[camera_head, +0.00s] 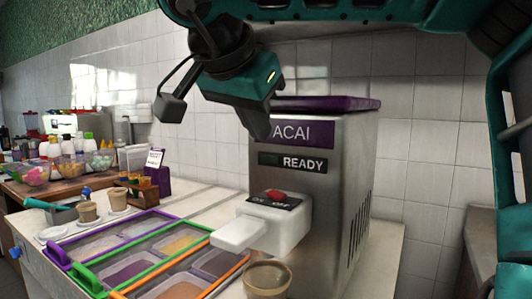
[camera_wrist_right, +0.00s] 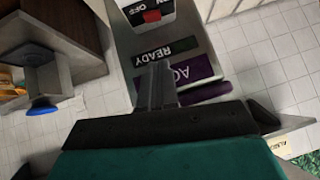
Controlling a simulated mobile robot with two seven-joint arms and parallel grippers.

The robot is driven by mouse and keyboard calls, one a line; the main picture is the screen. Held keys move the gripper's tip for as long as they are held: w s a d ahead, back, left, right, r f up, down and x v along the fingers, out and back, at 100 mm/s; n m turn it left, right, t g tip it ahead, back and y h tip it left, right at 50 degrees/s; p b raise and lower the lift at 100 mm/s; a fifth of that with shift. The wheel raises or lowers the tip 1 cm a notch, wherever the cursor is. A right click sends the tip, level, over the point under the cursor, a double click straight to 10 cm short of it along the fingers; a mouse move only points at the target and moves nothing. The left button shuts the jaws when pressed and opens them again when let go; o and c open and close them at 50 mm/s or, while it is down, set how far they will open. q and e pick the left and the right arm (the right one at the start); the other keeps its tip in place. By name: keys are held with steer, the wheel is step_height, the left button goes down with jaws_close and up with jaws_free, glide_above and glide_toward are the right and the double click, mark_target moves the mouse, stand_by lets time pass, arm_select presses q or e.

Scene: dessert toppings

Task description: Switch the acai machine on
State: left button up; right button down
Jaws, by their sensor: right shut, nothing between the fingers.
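The acai machine (camera_head: 345,180) is a steel box with a purple lid, an ACAI label and a dark panel reading READY (camera_head: 293,162). A red switch (camera_head: 275,194) sits on a black plate marked ON and OFF, on top of the white dispenser block. Which side it is set to I cannot tell. My right gripper (camera_head: 257,128) is shut and empty, pointing down before the ACAI label, above and apart from the switch. In the right wrist view its fingers (camera_wrist_right: 157,86) are together, with the red switch (camera_wrist_right: 151,15) beyond them. My left gripper is not in view.
A cup (camera_head: 267,280) is under the dispenser. Topping trays with purple, green and orange frames (camera_head: 130,243) fill the counter to the left. Two small cups (camera_head: 88,211) and a blue-handled scoop are behind them. Bowls and bottles stand on a far wooden counter (camera_head: 60,186).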

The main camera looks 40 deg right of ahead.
steer(key=b, duration=0.2)
glide_above(275, 191)
steer(key=s+a, duration=0.2)
steer(key=a, duration=0.1)
steer(key=f, duration=0.6)
steer(key=shift+s+a+f, duration=0.1)
steer(key=shift+s, duration=0.1)
steer(key=f, duration=0.2)
steer(key=shift+w+d+f, duration=0.25)
steer(key=shift+w+f, duration=0.05)
steer(key=shift+w+a+f, duration=0.1)
steer(key=shift+w+f, duration=0.05)
steer(key=shift+f, duration=0.65)
